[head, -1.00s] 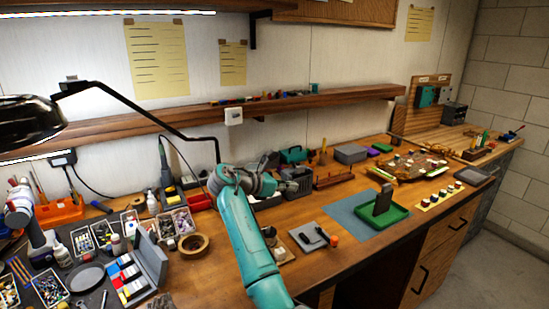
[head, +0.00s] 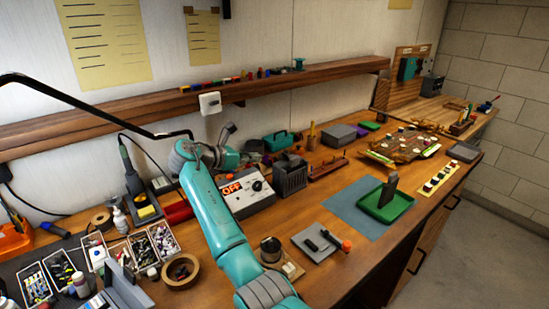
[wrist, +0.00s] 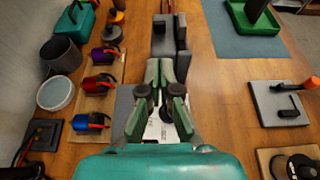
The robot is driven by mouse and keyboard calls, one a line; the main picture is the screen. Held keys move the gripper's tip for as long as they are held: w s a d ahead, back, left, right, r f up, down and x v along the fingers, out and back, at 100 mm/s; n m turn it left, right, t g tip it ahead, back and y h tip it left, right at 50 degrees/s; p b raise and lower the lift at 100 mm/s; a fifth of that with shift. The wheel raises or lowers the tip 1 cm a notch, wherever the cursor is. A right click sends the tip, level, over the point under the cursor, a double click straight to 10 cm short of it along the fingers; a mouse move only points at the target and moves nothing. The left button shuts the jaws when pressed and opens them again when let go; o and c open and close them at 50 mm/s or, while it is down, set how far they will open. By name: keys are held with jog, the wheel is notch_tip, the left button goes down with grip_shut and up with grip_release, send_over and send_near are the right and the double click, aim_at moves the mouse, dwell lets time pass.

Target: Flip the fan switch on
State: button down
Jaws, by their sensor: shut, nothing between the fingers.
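A white panel with red "OFF" lettering and a dark knob (head: 245,193) stands on the bench near the wall in the head view. A small white switch plate (head: 209,103) is fixed to the shelf edge. I cannot tell from these frames which control belongs to the fan. My gripper (head: 240,158) is behind and above the "OFF" panel, partly hidden by my wrist. In the wrist view my gripper (wrist: 165,70) is shut and empty, above a white printed surface (wrist: 160,127).
A green tray (head: 402,208) lies on a blue mat (head: 345,206). Parts bins crowd the left. The shelf (head: 300,88) runs along the wall above the bench.

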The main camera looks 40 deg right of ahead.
aim_at(285, 158)
jog(key=shift+x, duration=5)
